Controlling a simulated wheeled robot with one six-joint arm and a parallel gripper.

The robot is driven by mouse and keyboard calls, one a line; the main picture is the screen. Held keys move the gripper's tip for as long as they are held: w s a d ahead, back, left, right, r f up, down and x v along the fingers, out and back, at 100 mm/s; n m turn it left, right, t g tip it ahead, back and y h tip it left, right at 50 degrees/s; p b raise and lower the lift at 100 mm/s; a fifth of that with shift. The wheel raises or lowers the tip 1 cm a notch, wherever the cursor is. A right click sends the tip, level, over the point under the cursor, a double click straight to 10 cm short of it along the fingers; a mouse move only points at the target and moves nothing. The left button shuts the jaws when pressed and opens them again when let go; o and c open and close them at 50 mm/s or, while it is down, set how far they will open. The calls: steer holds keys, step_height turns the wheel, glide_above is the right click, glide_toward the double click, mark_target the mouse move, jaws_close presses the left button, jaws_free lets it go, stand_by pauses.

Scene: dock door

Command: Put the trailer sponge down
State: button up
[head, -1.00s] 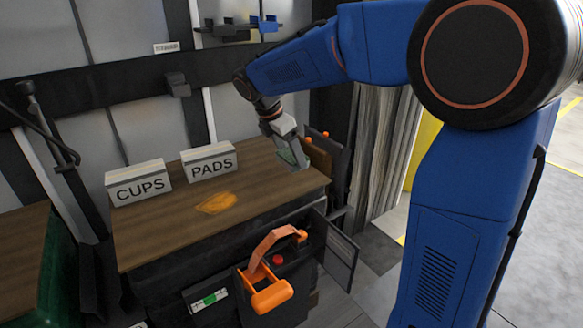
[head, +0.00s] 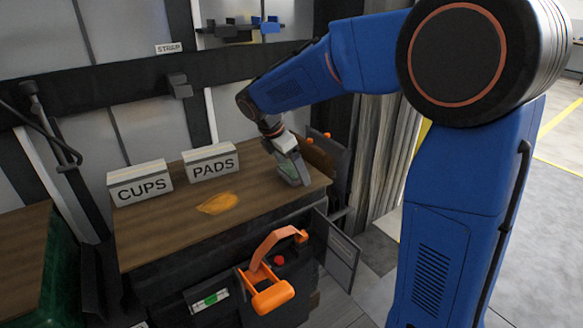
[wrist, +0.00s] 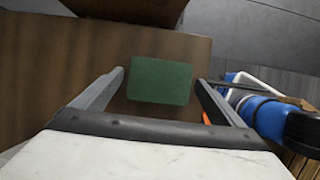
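The trailer sponge is a green block. In the wrist view the sponge (wrist: 160,80) lies flat between the two fingers, over the brown bench top, with a narrow gap on each side. In the head view only a bit of green shows at my gripper (head: 292,172), which points down at the right end of the wooden bench top (head: 255,205). My gripper is open around the sponge, and its fingers seem apart from it. The sponge's underside is hidden.
Boxes marked PADS (head: 210,162) and CUPS (head: 140,184) stand at the back left of the bench. An orange patch (head: 217,203) marks the middle of the top. An orange-handled item (head: 270,275) is in front below. Clear wood lies left of my gripper.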

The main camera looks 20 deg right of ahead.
steer(key=v, duration=1.2)
steer(key=shift+r, duration=0.2)
steer(key=s+d+f+m+t+y, duration=0.1)
steer(key=s+d+f+m, duration=0.2)
steer(key=s+m, duration=0.4)
steer(key=s+d+f+m+t+y, duration=0.1)
steer(key=s+d+f+m, duration=0.3)
steer(key=s, duration=1)
steer(key=s+d+f+m+t+y, duration=0.1)
steer(key=s+d+f+m, duration=0.3)
steer(key=s+m, duration=0.6)
steer(key=shift+s+d+f+m+y, duration=0.15)
steer(key=shift+s+d+m+y, duration=0.2)
steer(key=shift+d+y, duration=0.3)
steer(key=shift+o, duration=0.7)
